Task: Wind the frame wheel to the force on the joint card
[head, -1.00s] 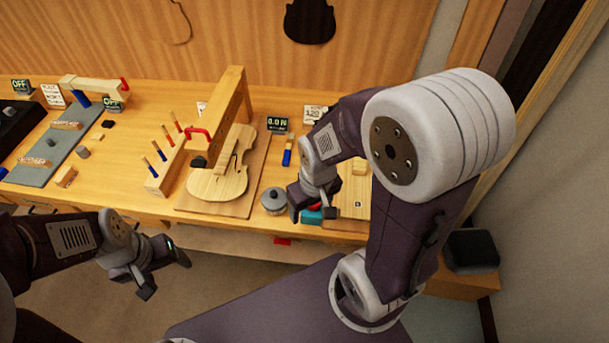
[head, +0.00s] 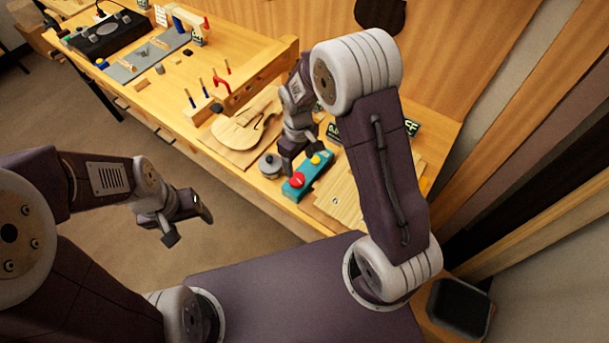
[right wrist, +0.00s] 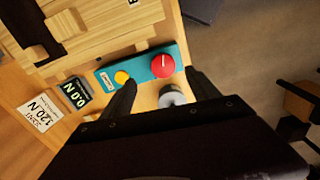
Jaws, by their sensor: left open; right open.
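A teal box (head: 307,176) on the bench carries a red round knob (head: 297,180) and a yellow button (head: 316,160). In the right wrist view, the red knob (right wrist: 163,66) has a white mark. The joint card (right wrist: 40,111) reads 120 N, and a display (right wrist: 75,92) beside it reads 0.0 N. My right gripper (head: 299,160) is open and empty, just above or beside the teal box; in the right wrist view its fingers (right wrist: 163,88) point toward the knob. My left gripper (head: 190,225) is open and empty, off the bench's front. I cannot tell which part is the frame wheel.
A grey round pot (head: 270,165) stands close to my right gripper. Wooden plates (head: 340,200) lie right of the teal box. Floor is clear before the bench.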

